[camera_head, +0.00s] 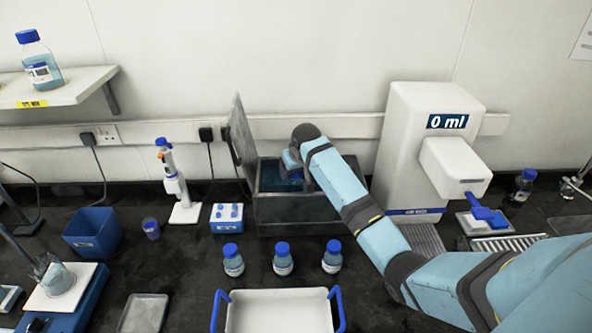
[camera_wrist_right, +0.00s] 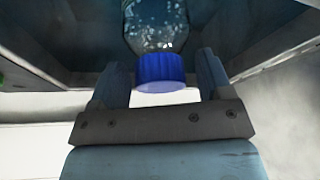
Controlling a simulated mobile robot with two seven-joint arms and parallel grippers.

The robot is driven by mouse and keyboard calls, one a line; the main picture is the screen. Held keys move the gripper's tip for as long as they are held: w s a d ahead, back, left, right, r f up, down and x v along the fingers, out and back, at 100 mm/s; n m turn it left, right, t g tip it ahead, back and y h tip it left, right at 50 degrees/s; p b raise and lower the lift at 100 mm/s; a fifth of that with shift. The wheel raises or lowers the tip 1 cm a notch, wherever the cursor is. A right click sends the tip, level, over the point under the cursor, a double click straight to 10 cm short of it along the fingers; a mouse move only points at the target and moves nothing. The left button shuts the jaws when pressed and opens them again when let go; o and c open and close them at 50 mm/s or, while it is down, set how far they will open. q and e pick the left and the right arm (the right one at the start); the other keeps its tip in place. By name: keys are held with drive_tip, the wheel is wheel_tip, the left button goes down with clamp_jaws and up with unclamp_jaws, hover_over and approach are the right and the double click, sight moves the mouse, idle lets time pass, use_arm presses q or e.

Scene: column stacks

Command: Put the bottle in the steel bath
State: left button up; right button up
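The steel bath (camera_head: 300,212) is a dark grey metal box at the back centre, its lid (camera_head: 240,135) standing open on the left, with bluish liquid inside. My right gripper (camera_wrist_right: 163,75) reaches down into the bath's mouth; my own arm hides part of the bath in the head view. My left gripper is not in view.
Three blue-capped bottles (camera_head: 282,261) stand in a row before the bath. A white tray with blue handles (camera_head: 278,312) is in front. A white dispenser (camera_head: 425,150) stands right, a blue-white rack (camera_head: 227,218) left. Another bottle (camera_head: 40,70) is on the shelf (camera_head: 75,87).

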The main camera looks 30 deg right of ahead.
drive_tip(key=b+v, duration=0.2)
drive_tip(key=v, duration=1)
drive_tip(key=shift+w+r, duration=0.1)
drive_tip(key=shift+r, duration=0.05)
idle(0.3)
